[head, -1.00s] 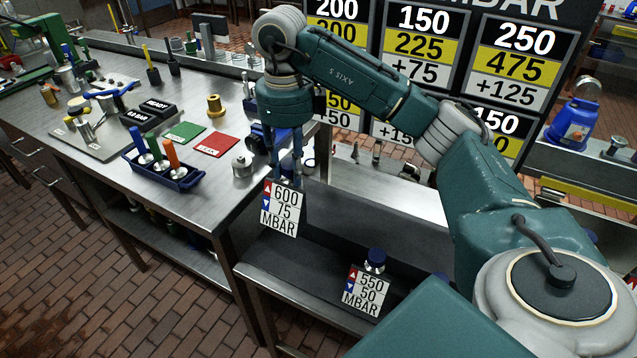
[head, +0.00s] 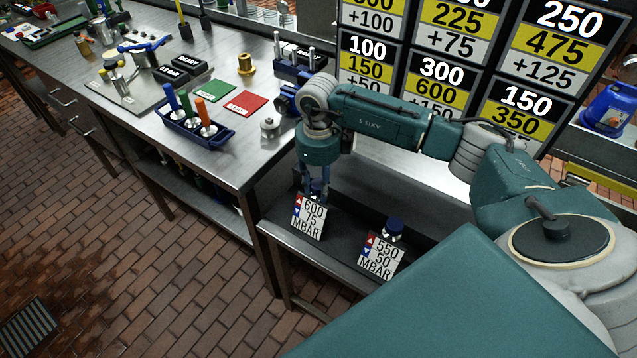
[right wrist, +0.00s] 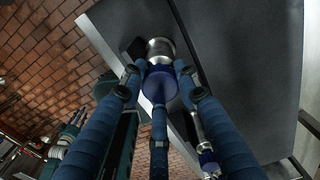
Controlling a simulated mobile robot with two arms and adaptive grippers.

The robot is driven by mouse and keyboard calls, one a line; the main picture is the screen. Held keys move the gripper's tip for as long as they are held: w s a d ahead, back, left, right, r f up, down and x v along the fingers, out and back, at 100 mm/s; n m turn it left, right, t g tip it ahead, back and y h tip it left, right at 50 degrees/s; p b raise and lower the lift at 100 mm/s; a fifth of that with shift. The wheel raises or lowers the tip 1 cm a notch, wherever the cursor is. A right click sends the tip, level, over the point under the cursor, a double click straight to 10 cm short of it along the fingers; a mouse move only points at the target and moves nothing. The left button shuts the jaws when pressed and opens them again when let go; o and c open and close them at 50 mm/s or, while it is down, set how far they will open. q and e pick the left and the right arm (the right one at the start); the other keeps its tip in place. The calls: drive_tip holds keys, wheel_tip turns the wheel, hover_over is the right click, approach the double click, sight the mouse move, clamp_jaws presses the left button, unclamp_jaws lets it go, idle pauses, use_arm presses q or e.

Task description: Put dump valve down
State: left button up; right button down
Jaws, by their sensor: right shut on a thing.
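My right gripper (head: 317,190) points down over the low grey shelf and is shut on a valve. In the right wrist view the fingers (right wrist: 158,95) close around the valve's blue cap (right wrist: 158,84), with its silver body (right wrist: 160,50) beyond. A white tag (head: 309,217) reading 600, 75 mbar hangs at this valve. The valve is low, near the shelf surface; I cannot tell whether it touches. Blue finger-like parts (right wrist: 75,127) at lower left in the right wrist view look like my left gripper, too small to read its state.
A second blue-capped valve (head: 392,231) with a 550, 50 mbar tag (head: 380,258) stands on the shelf (head: 433,230), right of the held one. The steel workbench (head: 228,160) is at left, with a blue tool holder (head: 192,132). A number board (head: 455,60) stands behind.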

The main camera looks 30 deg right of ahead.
drive_tip(key=shift+f, duration=0.15)
drive_tip(key=c, duration=1.3)
unclamp_jaws()
drive_tip(key=shift+r, duration=0.45)
wheel_tip(320, 180, up, 11)
drive_tip(key=b, duration=0.3)
drive_tip(key=shift+r+b, duration=0.15)
drive_tip(key=shift+b, duration=0.2)
